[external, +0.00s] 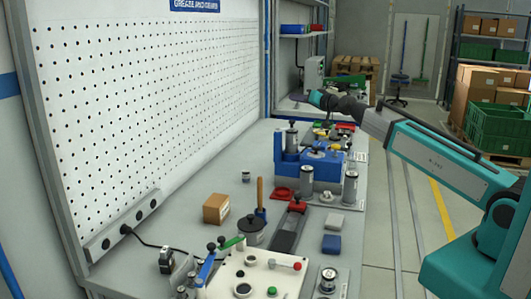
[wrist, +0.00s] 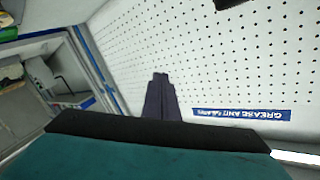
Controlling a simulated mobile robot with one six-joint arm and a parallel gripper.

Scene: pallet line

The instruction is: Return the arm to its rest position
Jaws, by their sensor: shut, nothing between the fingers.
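My teal and grey arm (external: 440,157) reaches in from the right in the external view and stretches toward the back of the bench. My gripper (external: 314,97) is at its far end, above the back part of the workbench and clear of the objects below it. In the wrist view my gripper (wrist: 160,76) shows as dark fingers close together, shut and empty. The white pegboard (wrist: 215,60) lies behind the fingers in that view.
The workbench (external: 225,179) carries a blue fixture (external: 326,171), a cardboard box (external: 216,208), a dark pot (external: 251,231) and a cream panel (external: 245,275). The pegboard (external: 140,95) stands along the left. Green crates (external: 498,130) and boxes stand at the back right. The aisle floor (external: 405,190) is open.

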